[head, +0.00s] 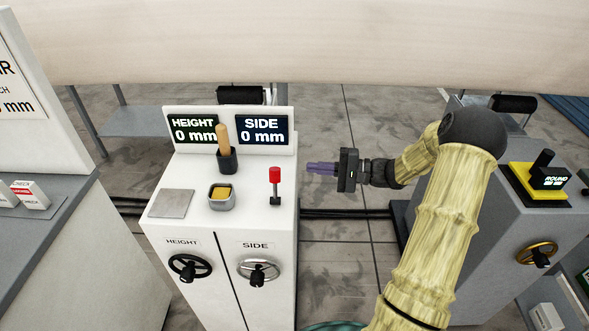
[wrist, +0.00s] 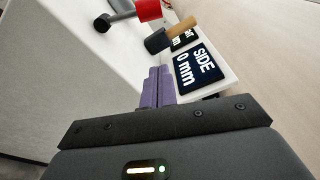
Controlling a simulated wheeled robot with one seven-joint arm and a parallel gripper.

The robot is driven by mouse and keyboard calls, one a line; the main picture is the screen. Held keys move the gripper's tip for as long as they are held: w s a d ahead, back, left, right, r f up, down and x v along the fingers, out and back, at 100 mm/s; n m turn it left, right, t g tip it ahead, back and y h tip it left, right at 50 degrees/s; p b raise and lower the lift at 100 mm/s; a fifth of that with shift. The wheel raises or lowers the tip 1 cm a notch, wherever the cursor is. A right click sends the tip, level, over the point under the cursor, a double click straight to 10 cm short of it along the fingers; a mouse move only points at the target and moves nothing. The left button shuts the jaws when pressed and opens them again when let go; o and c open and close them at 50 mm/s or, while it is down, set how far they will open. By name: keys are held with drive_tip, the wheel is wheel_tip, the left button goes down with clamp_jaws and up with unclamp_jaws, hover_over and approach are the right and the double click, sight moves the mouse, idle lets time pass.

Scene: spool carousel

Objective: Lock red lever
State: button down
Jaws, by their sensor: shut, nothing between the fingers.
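The red lever (head: 275,175) stands upright on a dark stem near the right edge of the white cabinet's top in the head view. In the wrist view its red knob (wrist: 148,10) is at the top, partly cut off by the frame edge. My gripper (head: 308,168) is to the right of the lever with its purple fingers pointing left toward it, a short gap away. In the wrist view the fingers of my gripper (wrist: 157,72) are together with nothing between them.
The white cabinet (head: 265,219) carries HEIGHT (head: 194,129) and SIDE (head: 262,130) displays reading 0 mm, a wooden-handled tool (head: 222,140) in a dark cup, a yellow-filled dish (head: 221,195) and two front handwheels.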

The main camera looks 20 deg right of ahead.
sight(275, 183)
drive_tip(key=p+x, duration=0.1)
drive_tip(key=x, duration=0.8)
drive_tip(key=shift+w, duration=0.15)
drive_tip(key=shift+a+p, duration=0.35)
drive_tip(key=shift+p, duration=0.1)
drive_tip(key=shift+s+a+r+p, duration=0.1)
drive_tip(key=shift+s+r+p, duration=0.15)
drive_tip(key=shift+s, duration=0.6)
drive_tip(key=shift+s+r+p, duration=0.1)
drive_tip(key=shift+s+r, duration=0.15)
drive_tip(key=shift+s, duration=0.65)
drive_tip(key=shift+b, duration=0.4)
